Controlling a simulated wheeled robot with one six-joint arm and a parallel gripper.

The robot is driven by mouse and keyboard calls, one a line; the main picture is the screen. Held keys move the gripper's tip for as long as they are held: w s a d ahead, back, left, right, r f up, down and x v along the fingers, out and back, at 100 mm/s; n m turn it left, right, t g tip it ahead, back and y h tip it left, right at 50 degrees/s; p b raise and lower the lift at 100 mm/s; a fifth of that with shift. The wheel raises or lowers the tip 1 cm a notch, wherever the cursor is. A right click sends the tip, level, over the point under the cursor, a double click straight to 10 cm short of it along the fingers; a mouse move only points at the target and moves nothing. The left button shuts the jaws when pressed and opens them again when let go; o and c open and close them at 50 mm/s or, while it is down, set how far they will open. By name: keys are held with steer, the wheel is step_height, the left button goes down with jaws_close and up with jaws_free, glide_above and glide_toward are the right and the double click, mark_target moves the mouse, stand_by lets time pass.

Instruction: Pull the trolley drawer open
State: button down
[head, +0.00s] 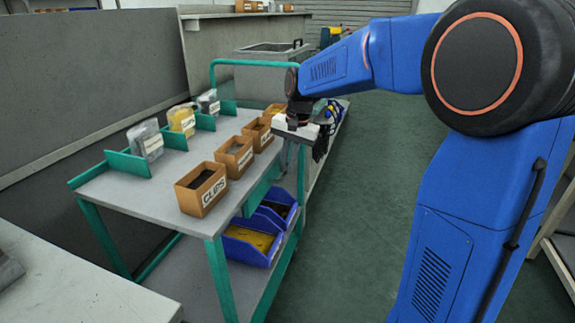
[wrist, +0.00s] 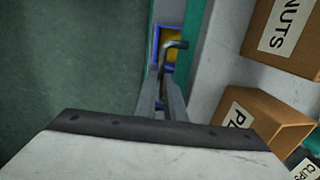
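The trolley (head: 165,195) has a grey top and a green frame. A green panel (head: 262,188) under its top edge looks like the drawer front; it seems flush with the frame. My gripper (head: 322,143) is beside the trolley's right side, near the far end, with its fingers dark and small in the head view. In the wrist view my fingers (wrist: 164,95) point toward a bent grey bar, probably the drawer handle (wrist: 174,46), close to their tips. I cannot tell whether they touch it or close on it.
Open boxes, one labelled CLIPS (head: 202,188), stand along the trolley top, with clear packs (head: 146,140) behind green dividers. Blue bins (head: 250,243) sit on the lower shelf. A grey table (head: 70,285) is at the front left. Green floor (head: 350,215) right of the trolley is clear.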

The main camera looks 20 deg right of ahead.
steer(key=s+d, duration=0.6)
steer(key=d, duration=0.3)
steer(key=s+d, duration=0.7)
steer(key=d, duration=0.2)
steer(key=shift+s+d, duration=0.25)
steer(key=c, duration=2.1)
jaws_free()
steer(key=r, duration=0.5)
steer(key=s+d+r, duration=0.1)
steer(key=r, duration=0.5)
steer(key=s+d+r, duration=0.1)
steer(key=r, duration=0.5)
steer(key=shift+d, duration=0.25)
